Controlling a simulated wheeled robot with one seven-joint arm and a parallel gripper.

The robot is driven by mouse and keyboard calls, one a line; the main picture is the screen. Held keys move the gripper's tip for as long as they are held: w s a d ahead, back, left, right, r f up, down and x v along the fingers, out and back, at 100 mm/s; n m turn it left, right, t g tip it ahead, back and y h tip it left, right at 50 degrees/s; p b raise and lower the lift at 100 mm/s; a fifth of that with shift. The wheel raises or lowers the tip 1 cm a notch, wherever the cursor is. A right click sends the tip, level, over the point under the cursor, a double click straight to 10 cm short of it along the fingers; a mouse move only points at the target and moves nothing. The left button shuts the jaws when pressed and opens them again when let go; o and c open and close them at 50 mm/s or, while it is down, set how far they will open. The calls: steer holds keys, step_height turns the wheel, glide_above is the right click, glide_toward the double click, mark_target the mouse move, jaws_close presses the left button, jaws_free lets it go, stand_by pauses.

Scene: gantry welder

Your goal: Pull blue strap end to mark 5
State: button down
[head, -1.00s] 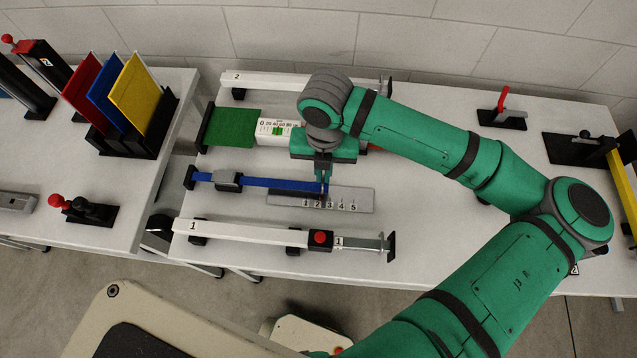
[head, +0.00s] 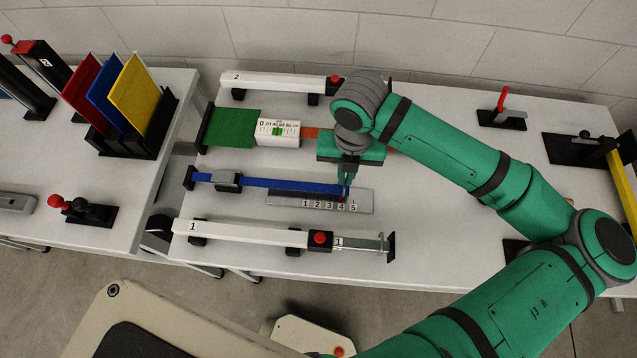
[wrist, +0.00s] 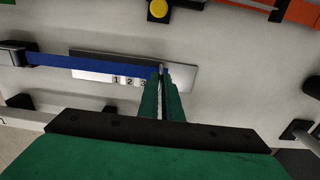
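The blue strap (head: 290,184) runs from a grey buckle (head: 228,181) to the right, along the back edge of a grey plate (head: 365,199) with numbers 1 to 5. Its end is at my gripper (head: 346,190), close to mark 4 and short of mark 5. My gripper is shut on the strap end, fingers pointing down. In the wrist view the strap (wrist: 90,65) meets the fingertips (wrist: 163,70); marks 1 to 3 show and the fingers hide the higher marks.
A white rail marked 1 (head: 250,232) with a red button lies in front of the plate. Behind the strap are a green sheet (head: 233,127) and a white scale box (head: 278,140). The bench right of the plate is clear.

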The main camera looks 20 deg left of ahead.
steer(key=shift+w+d, duration=0.25)
steer(key=shift+d, duration=0.6)
steer(key=shift+w+d, duration=0.25)
steer(key=shift+d, duration=0.6)
steer(key=c, duration=1.4)
jaws_free()
steer(key=shift+c, duration=0.2)
step_height(320, 180, up, 11)
steer(key=shift+f, duration=0.1)
